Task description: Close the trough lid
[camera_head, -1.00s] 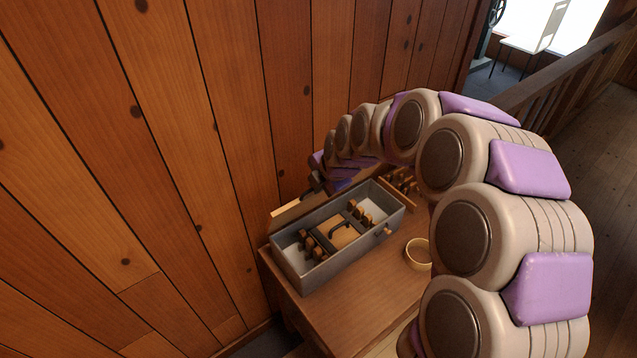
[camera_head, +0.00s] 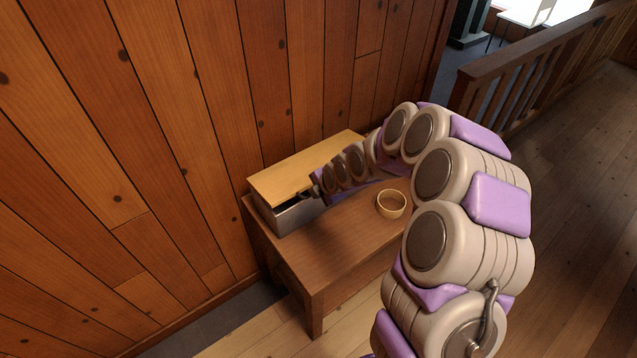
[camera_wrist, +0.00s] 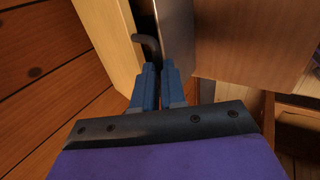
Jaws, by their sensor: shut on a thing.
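The grey trough (camera_head: 293,216) stands on the wooden bench against the plank wall. Its pale wood lid (camera_head: 300,170) lies over the top, with a narrow dark gap showing along the front edge. My gripper is hidden behind my arm's end in the head view. In the wrist view my gripper (camera_wrist: 164,70) has its blue fingers close together, shut on the dark curved lid handle (camera_wrist: 149,44). The pale lid (camera_wrist: 108,45) is left of the fingers there, and the grey trough wall (camera_wrist: 177,35) is just beyond them. The trough's contents are hidden under the lid.
The bench's front part is clear. The plank wall (camera_head: 150,130) rises close behind, and a wooden railing (camera_head: 520,85) stands at the right.

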